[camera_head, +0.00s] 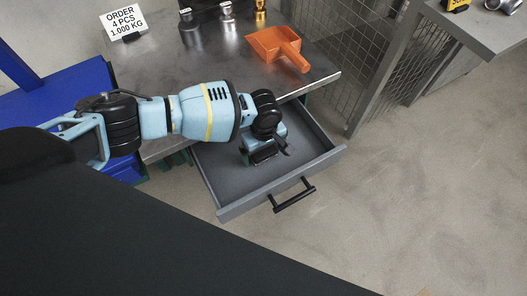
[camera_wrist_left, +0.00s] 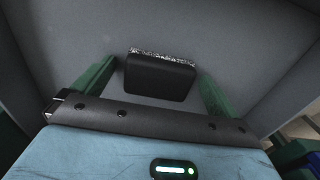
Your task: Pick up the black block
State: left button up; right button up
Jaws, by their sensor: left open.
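The black block (camera_wrist_left: 158,79) shows in the left wrist view, lying on the grey floor of the open drawer. Its far edge has a speckled grey-white strip. My left gripper (camera_wrist_left: 158,85) is open, with one green finger on each side of the block; small gaps show between the fingers and the block. In the head view my left gripper (camera_head: 266,158) reaches down into the drawer (camera_head: 225,178), and the block is hidden or cannot be told apart from the gripper there. My right gripper is not in view.
The drawer walls stand around my left gripper, and its black handle (camera_head: 292,195) is at the front. A metal table (camera_head: 200,68) above holds an orange scoop (camera_head: 278,47) and an order sign (camera_head: 124,22). A wire mesh fence (camera_head: 325,60) stands to the right.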

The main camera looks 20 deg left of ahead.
aim_at(264, 151)
pick_arm(q)
jog(key=c, duration=1.1)
jog(key=shift+r, duration=0.15)
jog(key=shift+c, duration=0.2)
jog(key=shift+r, duration=0.3)
notch_tip(264, 151, up, 8)
jog(key=p, duration=0.3)
jog(key=shift+r+p, duration=0.1)
jog(key=shift+p, duration=0.2)
jog(key=shift+r, duration=0.65)
